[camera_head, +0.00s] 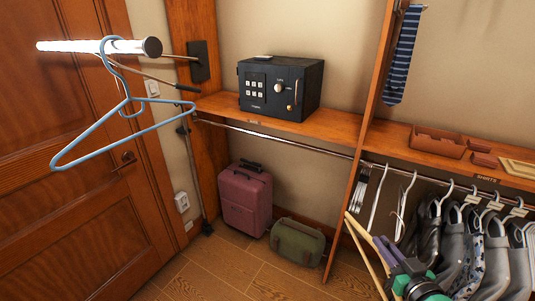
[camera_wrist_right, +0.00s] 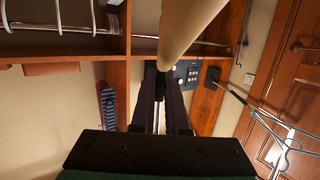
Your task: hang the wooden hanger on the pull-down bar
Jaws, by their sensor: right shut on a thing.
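The wooden hanger (camera_head: 362,231) is light-coloured and shows at the lower right of the head view, in front of the clothes. My right gripper (camera_head: 388,250) is shut on it. In the right wrist view the hanger (camera_wrist_right: 184,32) is a thick pale bar at the fingertips (camera_wrist_right: 163,78); its hook cannot be made out. The pull-down bar (camera_head: 85,46) is at the upper left, pale with a dark end cap, and is well apart from the wooden hanger. A blue hanger (camera_head: 88,134) hangs on it. My left gripper is not in view.
A black safe (camera_head: 281,87) stands on the wooden shelf (camera_head: 330,126). A pink suitcase (camera_head: 243,200) and green bag (camera_head: 297,242) are on the floor. Grey clothes (camera_head: 455,245) hang on the right rail. An upright panel (camera_head: 366,130) stands between the gripper and the pull-down bar's side.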

